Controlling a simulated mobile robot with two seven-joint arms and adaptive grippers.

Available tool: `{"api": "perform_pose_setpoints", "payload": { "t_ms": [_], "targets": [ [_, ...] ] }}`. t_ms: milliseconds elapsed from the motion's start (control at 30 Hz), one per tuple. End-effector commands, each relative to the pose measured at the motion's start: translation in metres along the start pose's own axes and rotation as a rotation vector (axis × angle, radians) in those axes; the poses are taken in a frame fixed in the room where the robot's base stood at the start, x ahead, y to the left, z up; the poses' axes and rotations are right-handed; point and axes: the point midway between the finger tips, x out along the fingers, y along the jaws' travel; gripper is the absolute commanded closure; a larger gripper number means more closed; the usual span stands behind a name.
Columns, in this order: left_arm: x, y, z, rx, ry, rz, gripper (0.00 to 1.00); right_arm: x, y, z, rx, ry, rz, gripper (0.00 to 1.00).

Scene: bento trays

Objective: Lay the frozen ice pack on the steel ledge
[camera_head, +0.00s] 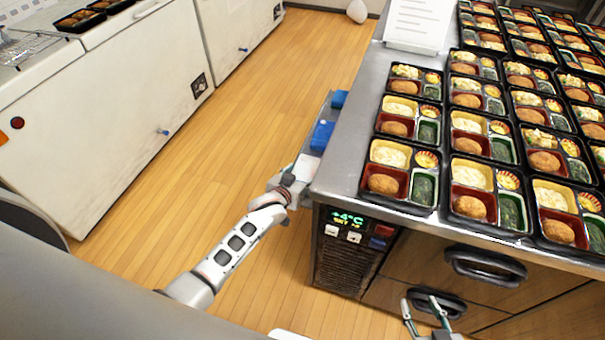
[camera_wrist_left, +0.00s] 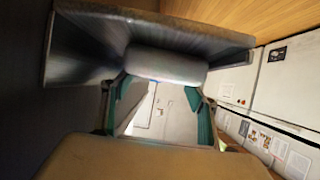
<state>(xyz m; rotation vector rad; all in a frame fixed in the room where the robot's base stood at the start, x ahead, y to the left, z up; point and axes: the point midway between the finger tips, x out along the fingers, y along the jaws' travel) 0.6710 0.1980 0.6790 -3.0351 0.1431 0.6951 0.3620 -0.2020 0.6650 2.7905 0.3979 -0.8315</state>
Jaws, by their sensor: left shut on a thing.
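The steel ledge (camera_head: 329,114) runs along the left side of the steel counter, with two blue packs (camera_head: 322,136) lying on it. My left gripper (camera_head: 297,173) is at the ledge's near end, beside the counter corner. In the left wrist view its teal fingers (camera_wrist_left: 160,92) are shut on a pale, rounded thing, seemingly the ice pack (camera_wrist_left: 165,66), close to a grey metal surface (camera_wrist_left: 90,50). I cannot tell whether the pack touches the ledge. My right gripper (camera_head: 419,301) is open and empty before the drawers.
The counter (camera_head: 350,150) carries rows of filled bento trays (camera_head: 404,172) and a white sheet (camera_head: 418,24). Its front has a +4°C display (camera_head: 347,218) and drawer handles (camera_head: 485,266). White cabinets (camera_head: 100,110) stand at left, across clear wooden floor.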

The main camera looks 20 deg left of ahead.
Motion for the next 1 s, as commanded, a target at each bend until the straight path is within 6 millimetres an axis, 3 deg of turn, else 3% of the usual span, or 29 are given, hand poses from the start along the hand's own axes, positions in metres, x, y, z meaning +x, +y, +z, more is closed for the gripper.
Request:
{"api": "perform_pose_setpoints", "payload": {
  "t_ms": [33,100,533,1000],
  "targets": [
    [0.000,0.000,0.001,0.000,0.000,0.000,0.34,0.000,0.000,-0.001,0.000,0.002,0.000,0.60],
    [0.000,0.000,0.001,0.000,0.000,0.000,0.24,0.000,0.000,-0.001,0.000,0.003,0.001,0.60],
    [-0.006,0.000,-0.002,0.001,-0.002,0.000,0.24,-0.002,0.001,-0.005,0.000,0.003,0.001,0.60],
    [-0.091,0.000,-0.002,0.000,-0.002,-0.001,0.24,-0.013,0.003,-0.021,-0.001,0.004,0.001,0.60]
  ]
}}
